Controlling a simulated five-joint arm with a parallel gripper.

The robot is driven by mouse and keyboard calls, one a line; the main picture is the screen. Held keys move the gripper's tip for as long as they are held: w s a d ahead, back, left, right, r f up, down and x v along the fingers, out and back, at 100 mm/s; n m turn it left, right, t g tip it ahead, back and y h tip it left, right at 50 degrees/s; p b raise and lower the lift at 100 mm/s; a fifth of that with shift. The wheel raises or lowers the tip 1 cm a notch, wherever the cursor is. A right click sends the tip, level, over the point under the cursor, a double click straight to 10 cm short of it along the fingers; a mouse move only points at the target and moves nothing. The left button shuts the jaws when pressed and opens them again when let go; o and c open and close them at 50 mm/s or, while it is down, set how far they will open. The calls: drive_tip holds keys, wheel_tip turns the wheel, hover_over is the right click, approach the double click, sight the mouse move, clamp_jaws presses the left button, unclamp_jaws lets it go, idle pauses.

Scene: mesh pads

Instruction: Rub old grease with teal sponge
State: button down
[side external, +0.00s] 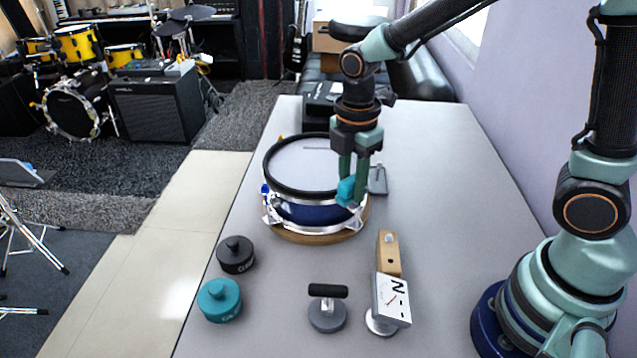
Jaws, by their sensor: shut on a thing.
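My gripper (353,185) points down at the near right rim of the blue drum. It is shut on the teal sponge (347,191), which is partly covered by the fingers. The sponge is over or against the rim; I cannot tell whether it touches. The drum (306,212) has a pale mesh head (300,165) inside a black hoop and stands on a round wooden base. I cannot make out old grease on the head or rim. A thin dark line shows on the far part of the head.
A black pot (236,254) and a teal pot (219,300) stand at the front left. A handled weight (327,312), a gauge marked N (390,302) and a wooden block (388,252) stand in front. A grey piece (377,180) lies right of the drum. The table's right side (450,190) is clear.

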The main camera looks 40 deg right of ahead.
drive_tip(key=shift+w+r, duration=0.1)
drive_tip(key=shift+r, duration=2.9)
drive_tip(key=shift+r, duration=0.1)
drive_tip(key=shift+r, duration=1.4)
drive_tip(key=a+n, duration=0.5)
drive_tip(key=a, duration=0.6)
drive_tip(key=n, duration=0.4)
hover_over(274, 312)
wheel_tip(274, 312, down, 2)
wheel_tip(274, 312, down, 19)
drive_tip(key=shift+f, duration=0.2)
drive_tip(key=shift+f, duration=0.2)
